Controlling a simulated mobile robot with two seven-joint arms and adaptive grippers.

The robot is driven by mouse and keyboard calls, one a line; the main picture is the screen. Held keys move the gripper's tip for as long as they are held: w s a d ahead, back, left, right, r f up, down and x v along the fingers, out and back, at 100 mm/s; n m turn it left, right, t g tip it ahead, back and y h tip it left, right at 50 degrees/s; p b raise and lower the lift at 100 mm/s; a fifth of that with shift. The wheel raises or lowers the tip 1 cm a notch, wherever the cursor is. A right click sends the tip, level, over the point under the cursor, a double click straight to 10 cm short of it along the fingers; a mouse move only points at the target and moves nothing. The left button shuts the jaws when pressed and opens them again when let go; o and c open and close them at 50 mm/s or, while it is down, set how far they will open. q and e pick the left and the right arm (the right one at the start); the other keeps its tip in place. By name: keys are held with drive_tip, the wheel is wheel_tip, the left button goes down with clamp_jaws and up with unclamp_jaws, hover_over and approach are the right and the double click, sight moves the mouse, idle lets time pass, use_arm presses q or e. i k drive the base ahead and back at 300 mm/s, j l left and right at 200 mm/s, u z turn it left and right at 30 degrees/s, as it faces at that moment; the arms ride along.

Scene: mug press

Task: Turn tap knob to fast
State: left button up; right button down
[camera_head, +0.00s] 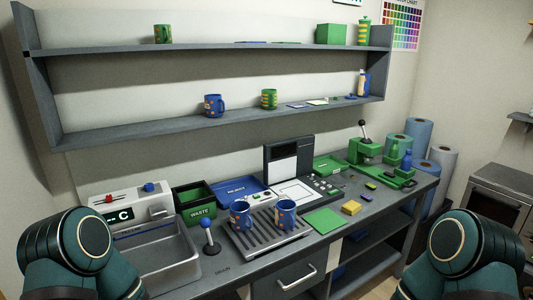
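A white tap unit (127,208) stands behind the grey sink (185,272) at the left of the worktop. A dark display on it reads "-- C". A small red knob (112,199) and a larger blue knob (149,187) sit on its top. I cannot read which of them is marked for speed, nor their settings. A short spout shows at the unit's right end. My two arms show at the lower left and lower right corners, but neither gripper is in view.
A blue-balled lever (207,224) stands right of the sink. Two blue mugs (241,215) (286,212) stand on a grey drain rack (265,243). A green waste bin (195,203) and blue tray (241,190) sit behind. A green press (376,155) stands at the right. Shelves hang above.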

sight(149, 188)
drive_tip(key=j+u, duration=0.1)
drive_tip(key=u, duration=0.25)
drive_tip(key=j+u, duration=0.1)
drive_tip(key=u, duration=0.25)
drive_tip(key=j+u, duration=0.1)
drive_tip(key=u, duration=0.25)
